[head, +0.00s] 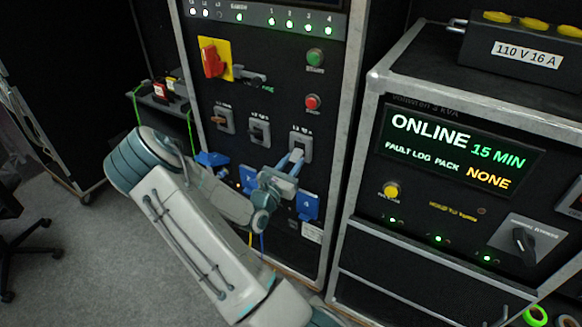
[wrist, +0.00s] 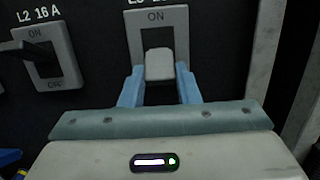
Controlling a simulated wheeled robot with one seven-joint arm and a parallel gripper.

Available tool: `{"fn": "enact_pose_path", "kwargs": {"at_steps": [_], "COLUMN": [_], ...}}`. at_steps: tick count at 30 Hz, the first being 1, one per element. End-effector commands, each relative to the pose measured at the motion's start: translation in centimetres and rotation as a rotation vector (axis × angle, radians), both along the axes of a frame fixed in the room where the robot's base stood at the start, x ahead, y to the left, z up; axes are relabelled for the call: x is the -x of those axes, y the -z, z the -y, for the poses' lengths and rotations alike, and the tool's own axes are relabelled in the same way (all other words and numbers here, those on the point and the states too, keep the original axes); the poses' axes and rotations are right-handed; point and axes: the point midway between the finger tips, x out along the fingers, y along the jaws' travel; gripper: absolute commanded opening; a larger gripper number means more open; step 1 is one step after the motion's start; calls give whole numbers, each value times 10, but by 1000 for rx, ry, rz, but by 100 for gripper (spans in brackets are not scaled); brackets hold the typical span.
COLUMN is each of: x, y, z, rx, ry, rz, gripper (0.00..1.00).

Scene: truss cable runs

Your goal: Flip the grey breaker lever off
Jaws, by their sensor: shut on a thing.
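The grey breaker lever (wrist: 158,64) is a pale block on the L3 breaker (wrist: 178,18), just below its ON mark. In the head view the L3 breaker (head: 305,142) is the rightmost of three on the black rack panel. My gripper (wrist: 160,72) has its two blue fingers on either side of the lever and is shut on it. In the head view my gripper (head: 288,168) reaches the L3 breaker from below. The lower part of the breaker plate, with any OFF mark, is hidden behind the lever and gripper.
The L2 breaker (head: 258,131) with a dark lever and the L1 breaker (head: 224,120) with a brownish lever stand to the left. Blue sockets (head: 308,206) sit below. A red rotary switch (head: 212,61) is above. A cabinet with a lit display (head: 455,150) stands at right.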

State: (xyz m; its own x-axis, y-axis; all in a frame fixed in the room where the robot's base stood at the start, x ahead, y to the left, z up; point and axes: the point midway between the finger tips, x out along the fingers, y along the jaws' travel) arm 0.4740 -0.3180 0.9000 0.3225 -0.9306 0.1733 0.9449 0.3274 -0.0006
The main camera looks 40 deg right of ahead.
Motion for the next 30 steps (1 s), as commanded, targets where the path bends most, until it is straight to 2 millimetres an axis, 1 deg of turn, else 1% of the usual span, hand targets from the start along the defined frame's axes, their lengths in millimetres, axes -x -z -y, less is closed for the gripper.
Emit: {"fn": "enact_pose_path", "kwargs": {"at_steps": [6,7,8,9,17,20,23,26,30], "x": [0,0,0,0,0,1,4,10,21], "y": [0,0,0,0,0,1,3,7,13], "z": [0,0,0,0,0,-4,-15,-34,-65], "rx": [0,0,0,0,-1,-2,-3,-4,-3], "ry": [1,1,1,1,0,0,-2,-4,-5], "rz": [0,0,0,0,0,0,-1,-1,-2], "gripper": [6,32,40,51,51,51,51,51,51]}}
